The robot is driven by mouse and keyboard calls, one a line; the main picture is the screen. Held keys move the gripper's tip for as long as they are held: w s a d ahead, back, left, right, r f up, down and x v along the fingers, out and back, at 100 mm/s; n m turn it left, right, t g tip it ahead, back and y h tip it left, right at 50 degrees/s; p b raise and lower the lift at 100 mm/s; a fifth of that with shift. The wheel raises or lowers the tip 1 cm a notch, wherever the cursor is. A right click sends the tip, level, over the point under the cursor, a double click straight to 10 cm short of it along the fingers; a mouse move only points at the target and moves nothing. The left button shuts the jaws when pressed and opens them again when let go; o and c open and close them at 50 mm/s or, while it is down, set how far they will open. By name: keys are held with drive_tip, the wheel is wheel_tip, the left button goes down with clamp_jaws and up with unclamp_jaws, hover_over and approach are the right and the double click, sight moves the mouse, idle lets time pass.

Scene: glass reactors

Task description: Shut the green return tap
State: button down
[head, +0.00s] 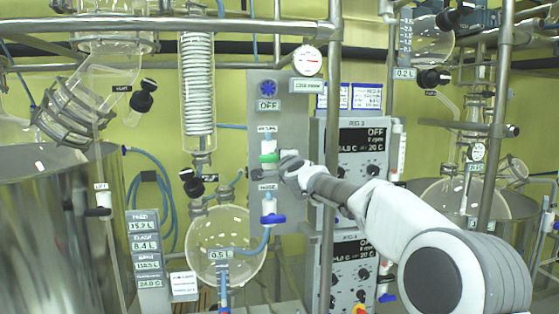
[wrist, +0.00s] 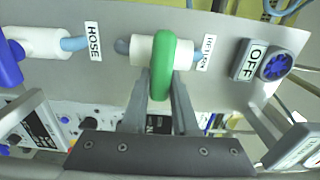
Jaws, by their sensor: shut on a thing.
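The green return tap (head: 268,157) is on a grey upright panel, under a small RETURN label in the head view. In the wrist view the green handle (wrist: 162,65) lies across its white valve body (wrist: 143,49), crosswise to the pipe line. My gripper (wrist: 160,88) has one finger on each side of the handle's lower end and is shut on it. In the head view my gripper (head: 287,165) reaches the tap from the right and hides part of it.
The blue hose tap (head: 272,219) sits below on the same panel (head: 292,115). A blue knob (head: 268,88) marked OFF is above. A metal post (head: 330,150) stands close to my arm. A round glass flask (head: 225,245) is at lower left, and control boxes (head: 362,140) are behind my arm.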

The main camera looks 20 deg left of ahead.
idle(0.5)
drive_tip(key=c, duration=0.7)
unclamp_jaws()
drive_tip(key=shift+s, duration=0.1)
drive_tip(key=b+v, duration=1)
drive_tip(key=v, duration=0.7)
drive_tip(key=shift+s, duration=0.15)
